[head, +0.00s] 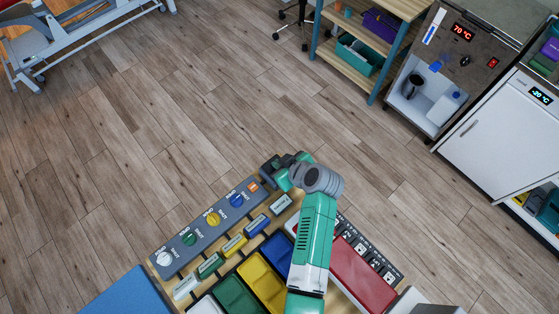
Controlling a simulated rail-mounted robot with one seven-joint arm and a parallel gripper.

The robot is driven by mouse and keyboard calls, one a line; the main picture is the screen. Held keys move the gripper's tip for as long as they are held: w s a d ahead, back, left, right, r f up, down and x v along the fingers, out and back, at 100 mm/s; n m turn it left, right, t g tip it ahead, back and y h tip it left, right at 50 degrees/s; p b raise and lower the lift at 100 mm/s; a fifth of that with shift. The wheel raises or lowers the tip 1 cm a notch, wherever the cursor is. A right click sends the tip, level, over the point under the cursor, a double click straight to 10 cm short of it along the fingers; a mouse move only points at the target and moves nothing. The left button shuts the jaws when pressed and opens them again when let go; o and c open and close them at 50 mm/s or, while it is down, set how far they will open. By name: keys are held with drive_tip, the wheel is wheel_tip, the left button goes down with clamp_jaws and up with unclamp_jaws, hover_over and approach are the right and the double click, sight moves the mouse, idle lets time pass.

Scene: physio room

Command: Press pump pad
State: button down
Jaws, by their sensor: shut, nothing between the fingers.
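A wooden board holds large coloured pads: green (236,296), yellow (262,280), blue (279,252) and red (362,276). None has a readable pump label, so I cannot tell which is the pump pad. Smaller green (211,265), yellow (234,245) and blue (257,225) blocks lie beyond them. A grey valve panel (223,217) has knobs marked open and shut, and a small orange patch (253,185) at its upper end. My gripper (268,171) is shut and empty near that end; contact with the panel cannot be told. My arm hides part of the board between blue and red.
A blue surface (128,296) is at the lower left. Dark labelled switches (372,257) line the red pad. Beyond is open wood floor (150,140). A shelf (352,60), a heated cabinet (428,100) and a white fridge (497,137) stand at the upper right.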

wheel_tip(320, 180, up, 5)
drive_tip(key=p, duration=0.4)
drive_tip(key=shift+s+f, duration=0.1)
drive_tip(key=v, duration=0.9)
drive_tip(key=shift+s+d, duration=0.2)
drive_tip(key=shift+d, duration=0.05)
drive_tip(key=shift+f, duration=0.1)
